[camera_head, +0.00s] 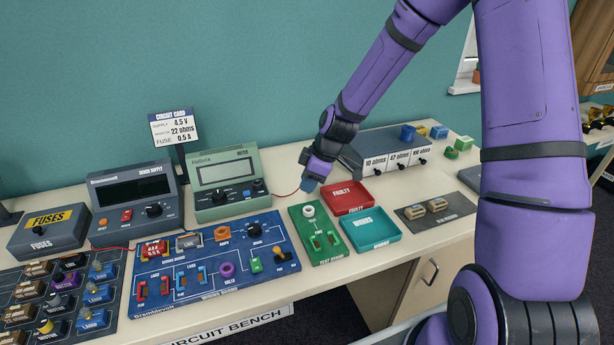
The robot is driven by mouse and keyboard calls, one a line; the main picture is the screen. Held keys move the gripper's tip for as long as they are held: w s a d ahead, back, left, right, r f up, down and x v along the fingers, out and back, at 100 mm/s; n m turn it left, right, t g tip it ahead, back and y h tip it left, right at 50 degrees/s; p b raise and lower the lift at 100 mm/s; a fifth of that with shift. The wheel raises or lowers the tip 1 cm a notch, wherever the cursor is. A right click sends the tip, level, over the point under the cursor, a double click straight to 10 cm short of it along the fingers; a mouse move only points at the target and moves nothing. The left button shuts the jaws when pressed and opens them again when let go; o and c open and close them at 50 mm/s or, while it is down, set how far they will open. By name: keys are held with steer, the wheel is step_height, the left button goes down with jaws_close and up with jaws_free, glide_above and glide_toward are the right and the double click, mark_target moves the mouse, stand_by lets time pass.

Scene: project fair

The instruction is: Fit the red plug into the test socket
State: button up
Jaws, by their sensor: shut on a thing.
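My gripper (308,185) is shut above the back edge of the green test stand (300,229). A thin red lead (285,195) runs from the green meter (226,170) to the jaws. The red plug at its end is hidden by the jaws; only the lead shows. The test stand carries a round white socket-like fitting (309,211) near its back and green parts with red pieces farther forward. The gripper is just behind and above the white fitting, apart from it as far as I can see.
A red tray (353,197) and a teal tray (372,230) lie right of the stand. The blue wiring board (205,283) is to its left. A grey resistor box (390,150) stands behind. My arm covers part of the right side.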

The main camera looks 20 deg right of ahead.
mark_target(304, 209)
steer(key=shift+f, duration=2.65)
steer(key=shift+f, duration=0.85)
stand_by(0.9)
steer(key=o, duration=1.5)
steer(key=shift+r, duration=0.1)
steer(key=shift+r, duration=3.9)
